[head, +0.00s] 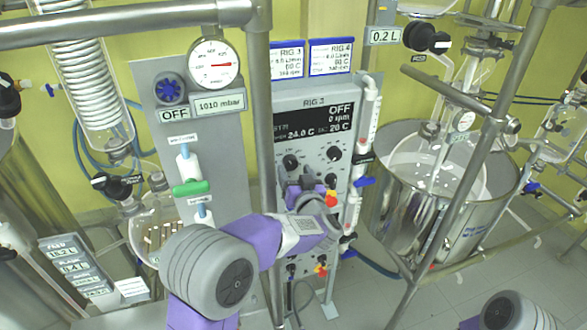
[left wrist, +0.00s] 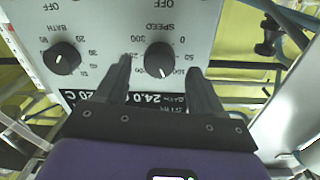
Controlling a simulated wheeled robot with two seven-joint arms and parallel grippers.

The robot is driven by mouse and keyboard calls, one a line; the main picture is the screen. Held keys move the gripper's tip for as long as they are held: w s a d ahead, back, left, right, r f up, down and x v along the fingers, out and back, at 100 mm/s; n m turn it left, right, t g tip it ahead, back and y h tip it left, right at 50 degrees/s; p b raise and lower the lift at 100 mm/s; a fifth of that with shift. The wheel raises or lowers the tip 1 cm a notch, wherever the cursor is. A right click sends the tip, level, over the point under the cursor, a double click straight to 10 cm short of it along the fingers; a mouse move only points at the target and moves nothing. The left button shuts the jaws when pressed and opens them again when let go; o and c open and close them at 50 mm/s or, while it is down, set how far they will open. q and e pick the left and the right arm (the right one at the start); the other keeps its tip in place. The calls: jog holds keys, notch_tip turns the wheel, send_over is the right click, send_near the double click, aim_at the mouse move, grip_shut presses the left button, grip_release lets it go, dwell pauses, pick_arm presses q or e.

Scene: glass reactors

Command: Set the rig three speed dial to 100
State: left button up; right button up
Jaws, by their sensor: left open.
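The rig three panel (head: 318,95) faces me, its display reading OFF, 0 rpm. The black speed dial (head: 291,161) sits at the left below the display. In the left wrist view, which is upside down, the speed dial (left wrist: 159,60) has a white pointer mark; its exact reading is unclear. My left gripper (head: 301,182) is in front of the panel, just below the dial in the head view. In the left wrist view the open fingers of the gripper (left wrist: 158,66) appear on either side of the dial; contact cannot be told. My right gripper is out of view.
The bath dial (left wrist: 62,58) is beside the speed dial. A metal post (head: 264,110) stands left of the panel, and glass tubing (head: 366,115) runs along its right edge. A large steel pot (head: 395,215) stands at the right behind rails.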

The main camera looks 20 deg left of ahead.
pick_arm(q)
jog(key=shift+x, duration=1)
jog(key=shift+c, duration=0.5)
jog(key=shift+d, duration=0.1)
jog(key=c, duration=0.9)
jog(key=n+b, duration=0.2)
jog(key=shift+f+n, duration=0.25)
jog(key=shift+n, duration=0.05)
jog(key=shift+c, duration=0.3)
jog(key=shift+r+n+b, duration=0.1)
jog(key=shift+n+b, duration=0.65)
jog(key=shift+n, duration=0.15)
jog(key=shift+r, duration=0.1)
jog(key=o, duration=1.1)
jog(key=shift+c, duration=0.2)
